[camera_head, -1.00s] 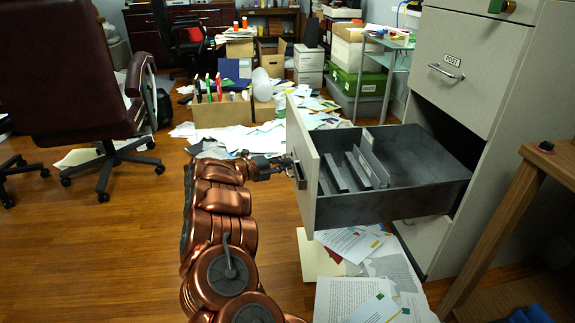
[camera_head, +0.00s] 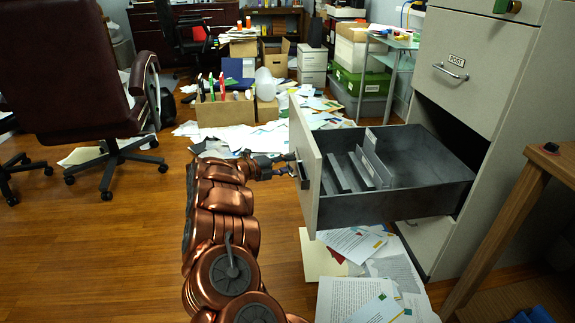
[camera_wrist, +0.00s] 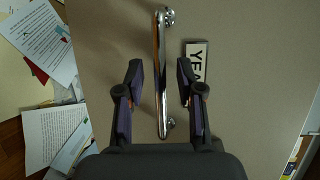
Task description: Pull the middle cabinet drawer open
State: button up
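The middle cabinet drawer (camera_head: 309,181) is pulled well out of the grey cabinet (camera_head: 486,92). Its dark inside, with several dividers, shows. My gripper (camera_head: 287,165) is at the drawer's front, by its handle (camera_head: 302,172). In the wrist view my gripper (camera_wrist: 158,82) is open. Its two fingers stand on either side of the shiny bar handle (camera_wrist: 160,80), with a gap on each side. A label reading "YEA", partly covered by the right finger, is on the drawer front (camera_wrist: 245,60).
Papers (camera_head: 362,285) lie on the floor below the drawer. A wooden table (camera_head: 515,215) stands at the right, close to the cabinet. An office chair (camera_head: 75,80) is at the left. The wooden floor (camera_head: 90,255) at front left is clear.

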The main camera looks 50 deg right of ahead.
jog(key=v, duration=1.1)
jog(key=shift+a, duration=0.4)
jog(key=shift+r, duration=0.1)
